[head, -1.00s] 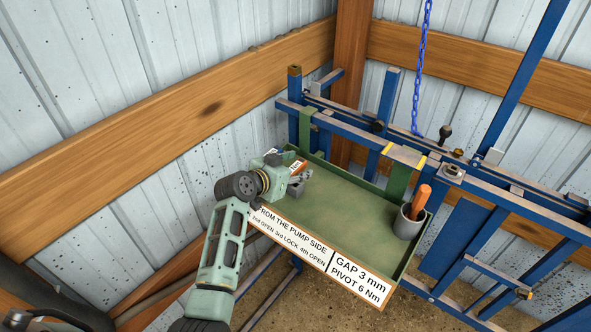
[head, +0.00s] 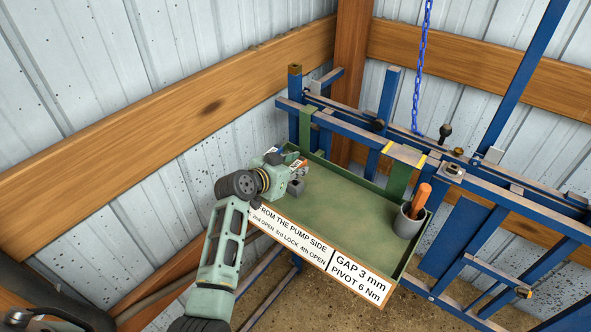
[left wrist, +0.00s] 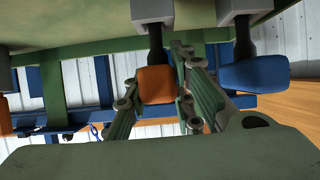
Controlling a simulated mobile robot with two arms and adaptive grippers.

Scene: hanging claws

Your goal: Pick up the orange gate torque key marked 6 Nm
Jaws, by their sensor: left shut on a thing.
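The orange key shows in the left wrist view as an orange handle (left wrist: 155,86) on a dark shaft that meets a grey block (left wrist: 152,11). My left gripper (left wrist: 158,100) is shut on this handle, a finger on each side. In the head view the same gripper (head: 297,168) is at the far left end of the green tray (head: 340,205), with a little of the orange key (head: 303,162) showing at its fingers. I cannot read any torque marking on the key. My right gripper is not in view.
A grey cup (head: 408,222) with an orange-handled item (head: 420,200) stands at the tray's right end. The tray middle is bare. Blue frame bars (head: 385,92) and a chain (head: 421,70) are behind.

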